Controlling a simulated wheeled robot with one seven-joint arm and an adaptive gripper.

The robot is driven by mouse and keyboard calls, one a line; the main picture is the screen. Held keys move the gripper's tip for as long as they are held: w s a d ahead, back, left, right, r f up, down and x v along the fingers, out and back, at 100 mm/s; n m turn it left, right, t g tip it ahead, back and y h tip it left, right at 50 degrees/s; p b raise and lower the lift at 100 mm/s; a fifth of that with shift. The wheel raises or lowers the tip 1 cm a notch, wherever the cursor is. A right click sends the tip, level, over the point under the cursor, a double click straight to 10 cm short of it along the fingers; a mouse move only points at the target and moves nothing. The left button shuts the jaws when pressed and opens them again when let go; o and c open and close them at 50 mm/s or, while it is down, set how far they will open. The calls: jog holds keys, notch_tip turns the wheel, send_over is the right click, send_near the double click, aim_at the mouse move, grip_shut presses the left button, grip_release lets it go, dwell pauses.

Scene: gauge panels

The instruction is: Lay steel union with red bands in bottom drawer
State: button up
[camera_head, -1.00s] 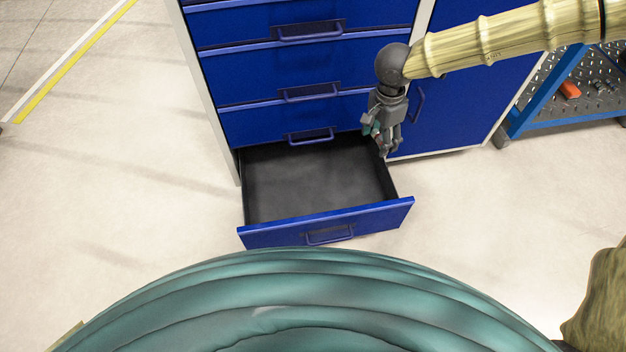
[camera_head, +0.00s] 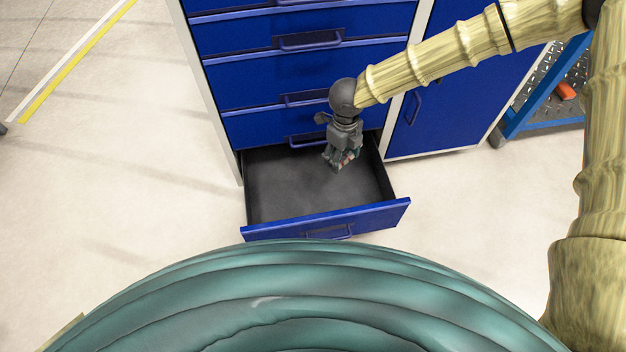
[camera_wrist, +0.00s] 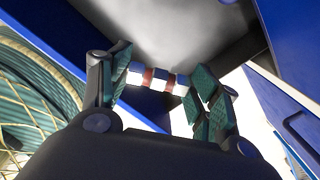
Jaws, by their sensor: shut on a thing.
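The steel union with red bands (camera_wrist: 158,79) is between the fingers of my gripper (camera_wrist: 156,84) in the wrist view. It is a short silvery cylinder with dark red bands, held across the two green-padded fingers. In the head view my gripper (camera_head: 343,164) points down over the right half of the open bottom drawer (camera_head: 275,192). The drawer is pulled out and its dark grey inside looks empty. The union is too small to make out clearly in the head view. I cannot tell exactly how high it is above the drawer floor.
The blue cabinet's other drawers (camera_head: 262,82) above are shut. A blue cabinet door (camera_head: 440,110) stands to the right. A blue perforated rack (camera_head: 540,105) with an orange item (camera_head: 565,91) is farther right. Clear floor (camera_head: 120,190) lies to the left.

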jog(key=s+a+f+m+b, duration=0.1)
jog(key=a+f+m+b, duration=0.2)
jog(key=f, duration=0.5)
jog(key=s+a+f+m+b, duration=0.1)
jog(key=a+f+m+b, duration=0.15)
jog(key=f+b, duration=0.45)
jog(key=shift+m, duration=0.35)
jog(key=a+f+b, duration=0.1)
jog(key=a, duration=0.3)
jog(key=s+a+b, duration=0.1)
jog(key=a+b, duration=0.1)
jog(key=a, duration=0.2)
jog(key=a+f+b, duration=0.1)
jog(key=a+b, duration=0.1)
jog(key=a, duration=0.2)
jog(key=shift+s+f, duration=0.3)
jog(key=shift+s+a+b, duration=0.1)
jog(key=shift+a+b, duration=0.25)
jog(key=shift+a, duration=0.65)
jog(key=f+b, duration=0.3)
jog(key=shift+a+f, duration=0.25)
jog(key=shift+a, duration=0.05)
jog(key=shift+f+p, duration=0.45)
jog(key=shift+f, duration=0.1)
jog(key=o, duration=1)
